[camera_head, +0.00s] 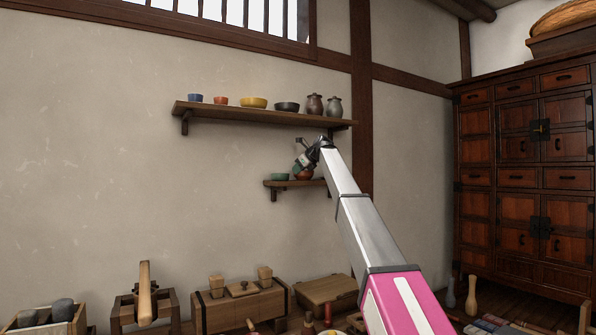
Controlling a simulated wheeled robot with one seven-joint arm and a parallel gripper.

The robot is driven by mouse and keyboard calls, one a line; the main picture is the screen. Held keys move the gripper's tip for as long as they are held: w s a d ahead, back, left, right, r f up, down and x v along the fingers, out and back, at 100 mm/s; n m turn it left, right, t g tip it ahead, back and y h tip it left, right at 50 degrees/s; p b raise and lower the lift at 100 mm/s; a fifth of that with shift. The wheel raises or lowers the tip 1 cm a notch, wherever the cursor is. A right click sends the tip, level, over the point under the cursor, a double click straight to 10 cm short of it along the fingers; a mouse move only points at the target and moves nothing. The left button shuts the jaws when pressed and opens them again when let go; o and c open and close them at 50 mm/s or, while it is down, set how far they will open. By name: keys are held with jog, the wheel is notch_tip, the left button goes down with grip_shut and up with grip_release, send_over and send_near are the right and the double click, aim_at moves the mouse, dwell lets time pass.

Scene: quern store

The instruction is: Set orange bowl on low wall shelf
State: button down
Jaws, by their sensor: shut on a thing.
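The low wall shelf (284,184) is a short wooden board on a bracket, below the longer shelf. A small orange-brown bowl (303,176) shows at my gripper (302,167), at the low shelf's right part. My gripper is shut on this bowl. The bowl is at about the height of the shelf top; I cannot tell whether it touches the board. A teal bowl (279,177) stands on the low shelf just left of it. My arm hides the shelf's right end.
The upper shelf (250,114) runs close above my gripper, holding a blue cup (195,98), an orange-red cup (221,100), a yellow bowl (253,103), a dark bowl (287,107) and two jars (315,105). Wooden boxes (240,303) line the floor below. A cabinet (525,180) stands right.

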jog(key=c, duration=1.2)
grip_release()
jog(key=v, duration=1.2)
jog(key=shift+s+d, duration=0.1)
jog(key=shift+s, duration=0.05)
